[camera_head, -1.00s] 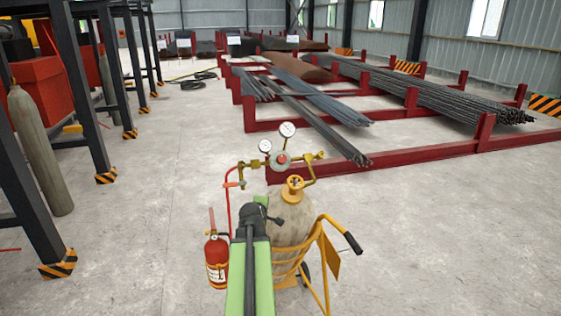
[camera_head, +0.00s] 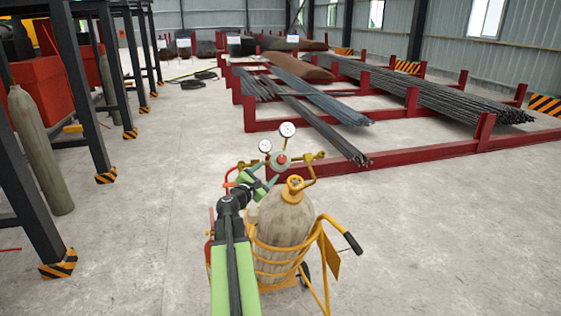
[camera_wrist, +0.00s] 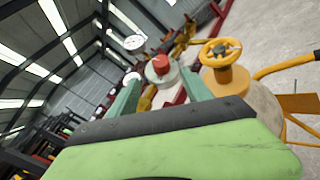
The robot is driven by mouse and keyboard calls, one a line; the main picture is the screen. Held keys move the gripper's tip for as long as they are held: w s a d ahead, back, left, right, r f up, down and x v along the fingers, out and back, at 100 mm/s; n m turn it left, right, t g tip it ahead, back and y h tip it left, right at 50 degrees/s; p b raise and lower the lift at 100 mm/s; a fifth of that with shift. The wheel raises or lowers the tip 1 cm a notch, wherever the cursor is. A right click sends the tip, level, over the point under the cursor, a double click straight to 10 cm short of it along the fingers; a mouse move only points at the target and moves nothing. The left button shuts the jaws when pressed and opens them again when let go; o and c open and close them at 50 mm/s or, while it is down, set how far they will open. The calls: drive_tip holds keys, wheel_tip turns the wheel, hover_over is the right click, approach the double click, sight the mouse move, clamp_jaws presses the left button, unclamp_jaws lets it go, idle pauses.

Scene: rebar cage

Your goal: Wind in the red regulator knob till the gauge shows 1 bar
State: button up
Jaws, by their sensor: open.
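The red regulator knob (camera_head: 282,159) sits on the front of the regulator body, below and between two white dial gauges, the larger upper one (camera_head: 287,129) and the smaller left one (camera_head: 265,146). Their needles are too small to read. My gripper (camera_head: 268,180) is just left of and below the knob in the head view. In the wrist view my gripper (camera_wrist: 160,76) is open, and the red knob (camera_wrist: 160,62) shows ahead, between the two green fingertips. I see no clear contact with it. A white gauge face (camera_wrist: 134,42) shows beyond the knob.
The gas cylinder (camera_head: 285,222) stands in a yellow trolley (camera_head: 318,240), with its yellow valve wheel (camera_head: 295,182) close to the right of my gripper. Red racks with steel bars (camera_head: 430,152) lie behind.

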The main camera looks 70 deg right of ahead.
sight(282, 159)
drive_tip(key=d, duration=0.3)
drive_tip(key=s+d, duration=0.1)
drive_tip(key=d, duration=0.7)
drive_tip(key=shift+s+d, duration=0.25)
drive_tip(key=shift+s, duration=0.05)
clamp_jaws()
